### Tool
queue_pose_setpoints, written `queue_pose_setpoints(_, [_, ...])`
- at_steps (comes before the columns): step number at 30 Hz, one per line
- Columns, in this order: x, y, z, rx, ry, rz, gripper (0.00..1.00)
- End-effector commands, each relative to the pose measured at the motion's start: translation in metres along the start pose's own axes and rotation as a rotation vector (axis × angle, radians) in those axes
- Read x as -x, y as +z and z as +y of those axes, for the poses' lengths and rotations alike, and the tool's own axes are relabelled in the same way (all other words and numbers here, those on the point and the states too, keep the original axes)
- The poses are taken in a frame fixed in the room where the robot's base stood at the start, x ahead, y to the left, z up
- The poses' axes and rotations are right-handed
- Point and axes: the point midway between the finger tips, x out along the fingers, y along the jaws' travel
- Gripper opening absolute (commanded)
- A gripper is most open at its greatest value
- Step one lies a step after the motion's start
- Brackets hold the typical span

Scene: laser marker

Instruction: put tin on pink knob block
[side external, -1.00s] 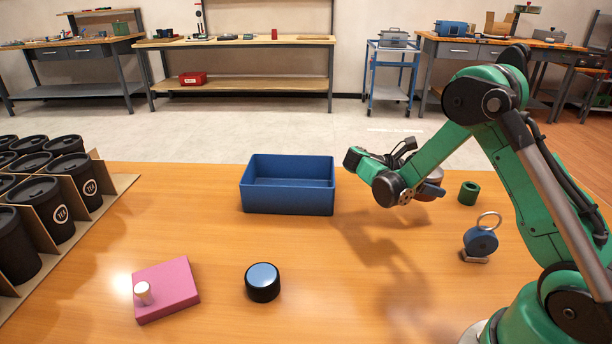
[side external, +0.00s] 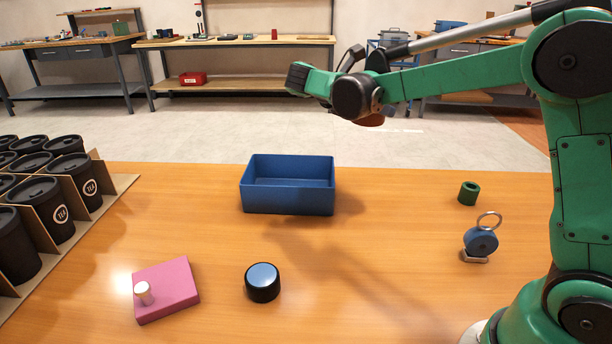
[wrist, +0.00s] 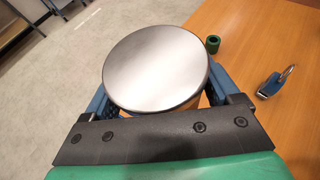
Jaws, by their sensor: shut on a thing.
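The tin shows in the wrist view as a round, silver-grey lid (wrist: 155,62) between the two blue fingers of my gripper (wrist: 162,92). The gripper is shut on it. In the side view only a reddish-brown lower part of the tin (side external: 371,120) shows below my wrist, held high above the table's far side.
An open blue bin (side external: 288,202) stands at the back middle. A black round thing with a blue top (side external: 262,281) sits right of the pink block. Black tea canisters (side external: 77,178) fill a divided box at left. A green ring (side external: 469,193) and a blue ringed object (side external: 481,241) stand right.

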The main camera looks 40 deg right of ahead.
Motion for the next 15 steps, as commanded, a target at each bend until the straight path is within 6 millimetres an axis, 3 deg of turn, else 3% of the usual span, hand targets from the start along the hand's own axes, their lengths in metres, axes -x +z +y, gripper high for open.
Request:
queue_pose_setpoints(1, [0.027, -0.009, 0.018, 0.046, 0.103, 0.002, 0.16])
queue_pose_setpoints(3, [0.063, -0.020, 0.037, 0.103, 0.233, 0.004, 0.16])
queue_pose_setpoints(6, [0.117, -0.036, 0.057, 0.183, 0.418, 0.005, 0.16])
queue_pose_setpoints(10, [0.191, -0.060, 0.070, 0.284, 0.648, 0.003, 0.16])
queue_pose_setpoints(15, [0.286, -0.089, 0.065, 0.402, 0.929, -0.003, 0.16])
